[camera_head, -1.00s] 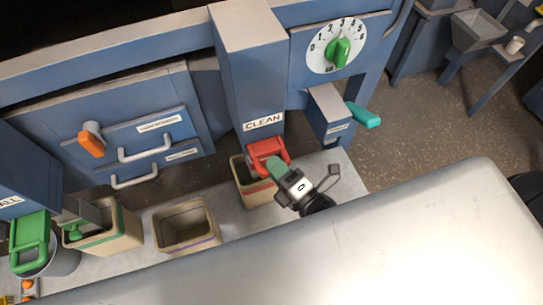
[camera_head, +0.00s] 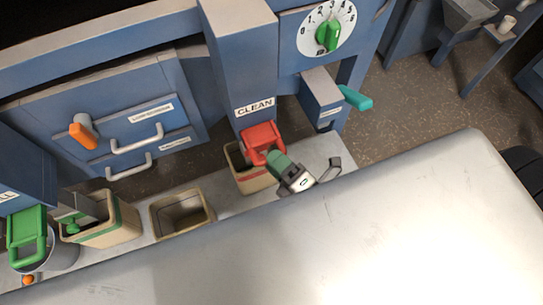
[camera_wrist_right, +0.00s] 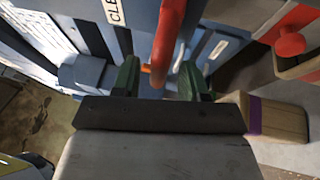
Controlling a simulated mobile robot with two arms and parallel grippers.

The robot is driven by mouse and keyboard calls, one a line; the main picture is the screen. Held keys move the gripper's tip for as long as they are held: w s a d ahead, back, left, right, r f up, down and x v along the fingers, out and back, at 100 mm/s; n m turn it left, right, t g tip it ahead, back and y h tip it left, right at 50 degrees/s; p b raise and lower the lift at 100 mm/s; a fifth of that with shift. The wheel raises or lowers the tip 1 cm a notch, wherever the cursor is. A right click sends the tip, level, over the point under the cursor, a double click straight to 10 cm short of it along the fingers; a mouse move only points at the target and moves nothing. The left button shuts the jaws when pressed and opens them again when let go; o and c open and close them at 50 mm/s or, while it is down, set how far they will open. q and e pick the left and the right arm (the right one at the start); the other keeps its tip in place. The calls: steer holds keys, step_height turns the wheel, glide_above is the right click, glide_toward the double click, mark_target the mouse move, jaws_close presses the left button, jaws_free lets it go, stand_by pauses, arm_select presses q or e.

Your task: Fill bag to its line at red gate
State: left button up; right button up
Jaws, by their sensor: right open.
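The red gate (camera_head: 262,137) is at the foot of the blue chute marked CLEAN. Its looped handle hangs out in front. An open tan bag (camera_head: 252,182) with a red line stands beneath it; its fill level is not visible. My right gripper (camera_head: 274,158) is at the handle, its green fingers pointing up at it. In the right wrist view, the red handle (camera_wrist_right: 166,45) passes between the two spread fingers of my right gripper (camera_wrist_right: 158,72), which are open around it. My left gripper is not in view.
A tan bag (camera_head: 182,212) and a green-lined bag (camera_head: 115,228) stand to the left, near a green gate (camera_head: 26,235). A dial (camera_head: 327,30) and teal lever (camera_head: 356,97) are at upper right. A broad pale surface (camera_head: 330,245) fills the foreground.

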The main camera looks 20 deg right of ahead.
steer(key=b+v, duration=0.1)
steer(key=v, duration=0.8)
steer(key=shift+s+b, duration=0.2)
steer(key=shift+b, duration=0.15)
stand_by(6.8)
